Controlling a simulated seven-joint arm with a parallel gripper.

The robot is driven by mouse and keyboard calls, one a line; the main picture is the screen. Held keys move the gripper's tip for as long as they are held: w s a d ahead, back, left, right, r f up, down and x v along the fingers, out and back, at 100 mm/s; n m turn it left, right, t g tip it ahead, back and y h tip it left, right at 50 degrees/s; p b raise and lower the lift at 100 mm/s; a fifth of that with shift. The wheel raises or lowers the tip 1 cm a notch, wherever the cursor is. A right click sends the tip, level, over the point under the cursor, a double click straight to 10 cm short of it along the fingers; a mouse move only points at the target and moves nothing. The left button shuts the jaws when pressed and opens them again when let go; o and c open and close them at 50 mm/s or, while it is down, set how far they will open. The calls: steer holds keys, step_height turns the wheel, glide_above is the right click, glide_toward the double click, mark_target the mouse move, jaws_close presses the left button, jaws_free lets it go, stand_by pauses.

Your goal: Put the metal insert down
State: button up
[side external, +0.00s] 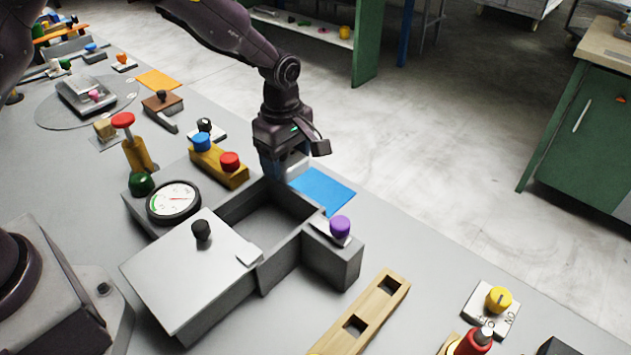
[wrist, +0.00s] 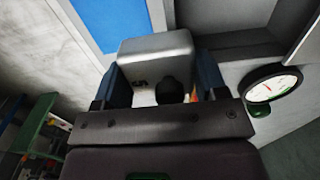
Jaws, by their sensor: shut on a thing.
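The metal insert (wrist: 157,52) is a silvery block with rounded edges, held between the blue fingers of my gripper (wrist: 163,82) in the wrist view. In the side external view my gripper (side external: 284,162) points down at the far edge of the open grey box of the press (side external: 270,215). The insert shows there only as a pale patch, mostly hidden by the fingers. I cannot tell whether it touches anything below. A blue mat (side external: 322,191) lies just right of the gripper; it also shows in the wrist view (wrist: 108,22).
A flat metal lid (side external: 185,270) with a black knob lies left of the box opening. A gauge (side external: 173,200), a yellow block with blue and red buttons (side external: 218,165) and a purple knob (side external: 340,227) stand around it. A wooden bar (side external: 360,312) lies in front.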

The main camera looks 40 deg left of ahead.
glide_above(317, 192)
steer(key=f, duration=0.6)
steer(key=shift+s, duration=0.3)
steer(key=shift+w+f, duration=0.4)
steer(key=shift+f, duration=1.6)
steer(key=o, duration=1.1)
steer(key=shift+f, duration=0.15)
